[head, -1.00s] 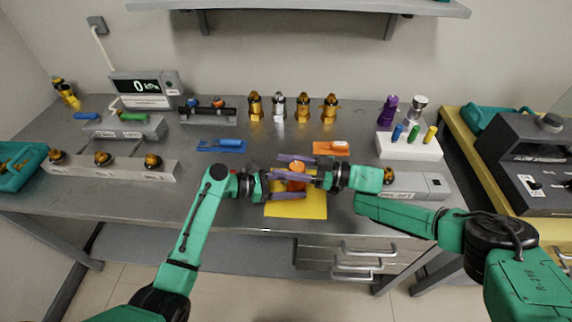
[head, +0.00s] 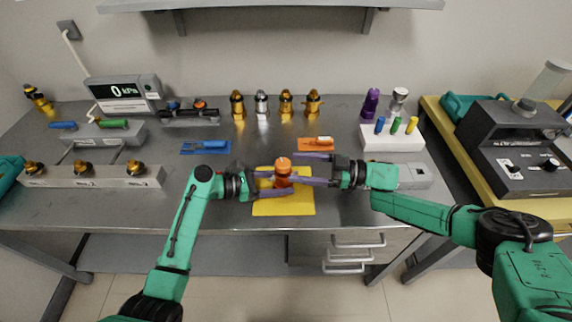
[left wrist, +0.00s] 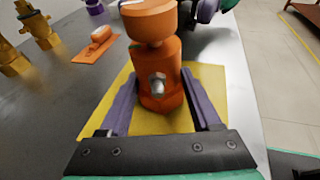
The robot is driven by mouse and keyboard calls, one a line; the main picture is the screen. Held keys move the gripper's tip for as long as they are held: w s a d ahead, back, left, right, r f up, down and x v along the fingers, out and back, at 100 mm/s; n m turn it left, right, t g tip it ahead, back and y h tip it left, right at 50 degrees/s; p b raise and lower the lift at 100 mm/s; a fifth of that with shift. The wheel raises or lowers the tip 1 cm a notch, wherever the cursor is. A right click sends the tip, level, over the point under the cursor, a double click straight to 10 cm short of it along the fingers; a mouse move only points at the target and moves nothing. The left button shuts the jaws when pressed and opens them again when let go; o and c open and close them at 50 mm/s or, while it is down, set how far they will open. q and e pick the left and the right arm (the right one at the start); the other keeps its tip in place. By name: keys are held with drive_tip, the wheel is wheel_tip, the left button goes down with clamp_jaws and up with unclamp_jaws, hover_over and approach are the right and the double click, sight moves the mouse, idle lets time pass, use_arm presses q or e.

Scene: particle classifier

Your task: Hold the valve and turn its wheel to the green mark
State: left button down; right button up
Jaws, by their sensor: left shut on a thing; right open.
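The orange valve (head: 283,179) stands upright on the yellow mat (head: 270,208) near the table's front. Its round orange wheel (head: 283,161) is on top. My left gripper (head: 279,184) is shut on the valve's lower body from the left. The left wrist view shows the valve body (left wrist: 168,92) between its purple fingers, with a grey stub facing the camera. My right gripper (head: 298,169) is open to the right of the valve, its fingertips close to it. A small green patch (left wrist: 135,46) shows beside the valve's neck; the wheel's exact angle cannot be told.
Orange (head: 316,143) and blue (head: 205,146) tools lie on their bases behind the valve. Several gold and silver fittings stand at the back. A white block (head: 392,142) with coloured pegs and a grey box (head: 413,176) are to the right.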

use_arm(q)
drive_tip(key=shift+c, duration=0.7)
unclamp_jaws()
drive_tip(key=shift+o, duration=0.6)
drive_tip(key=shift+a, duration=0.1)
drive_tip(key=v, duration=1.2)
drive_tip(key=shift+s+r, duration=0.1)
use_arm(e)
drive_tip(key=shift+s, duration=0.1)
